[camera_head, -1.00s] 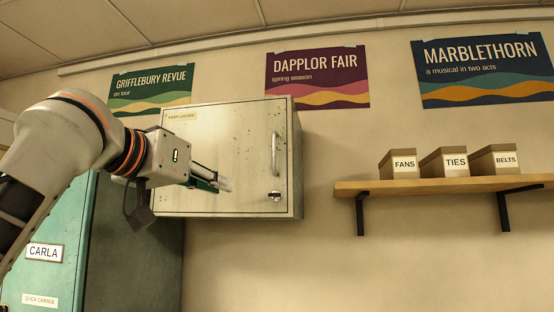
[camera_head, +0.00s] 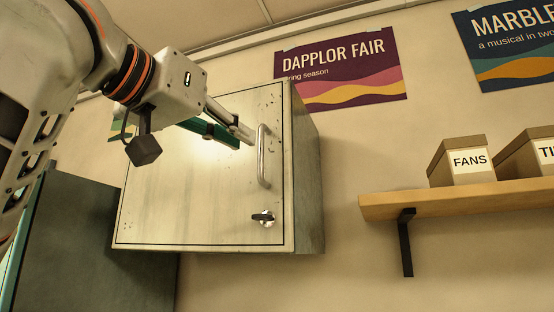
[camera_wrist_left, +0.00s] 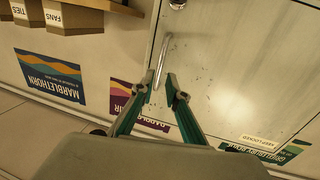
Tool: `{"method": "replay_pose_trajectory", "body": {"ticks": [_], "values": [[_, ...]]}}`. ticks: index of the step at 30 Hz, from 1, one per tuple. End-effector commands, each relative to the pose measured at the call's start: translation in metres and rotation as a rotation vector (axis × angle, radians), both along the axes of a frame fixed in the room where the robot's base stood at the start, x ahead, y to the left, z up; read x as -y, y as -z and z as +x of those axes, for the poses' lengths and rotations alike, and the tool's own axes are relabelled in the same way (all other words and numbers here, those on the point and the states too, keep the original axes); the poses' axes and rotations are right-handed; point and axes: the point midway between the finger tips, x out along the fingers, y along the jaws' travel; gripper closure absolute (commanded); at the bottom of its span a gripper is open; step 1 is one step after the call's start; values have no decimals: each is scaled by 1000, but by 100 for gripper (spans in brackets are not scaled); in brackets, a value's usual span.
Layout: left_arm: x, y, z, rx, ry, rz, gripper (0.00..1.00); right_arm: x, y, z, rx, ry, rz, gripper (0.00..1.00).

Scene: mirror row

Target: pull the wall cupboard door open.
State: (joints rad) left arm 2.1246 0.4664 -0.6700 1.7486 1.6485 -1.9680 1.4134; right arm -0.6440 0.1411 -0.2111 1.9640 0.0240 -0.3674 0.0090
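The pale, worn wall cupboard door (camera_head: 200,205) is shut in its frame. Its upright metal bar handle (camera_head: 263,157) is near the right edge, with a dark turn latch (camera_head: 263,218) below it. My left gripper (camera_head: 246,133) is just left of the handle's upper part, pointing at it. In the left wrist view my left gripper (camera_wrist_left: 159,79) is open, and the handle (camera_wrist_left: 162,55) shows between its fingertips. I see no grip on the handle; whether a finger touches it I cannot tell. My right gripper is not in view.
A wooden shelf (camera_head: 460,200) on a black bracket (camera_head: 405,243) is to the right, holding a FANS box (camera_head: 462,163) and another box. A dark-sided locker (camera_head: 90,250) stands below left. A Dapplor Fair poster (camera_head: 342,70) hangs behind the cupboard top. Bare wall lies between cupboard and shelf.

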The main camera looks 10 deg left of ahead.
Motion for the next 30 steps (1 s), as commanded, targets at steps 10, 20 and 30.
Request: {"method": "replay_pose_trajectory", "body": {"ticks": [10, 20, 30], "values": [[15, -1, 35, -4, 1, -1, 86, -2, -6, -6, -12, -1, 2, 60], [28, -1, 69, 0, 0, -1, 86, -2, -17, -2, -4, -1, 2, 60], [29, 0, 72, 1, -1, 0, 91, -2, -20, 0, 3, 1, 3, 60]]}}
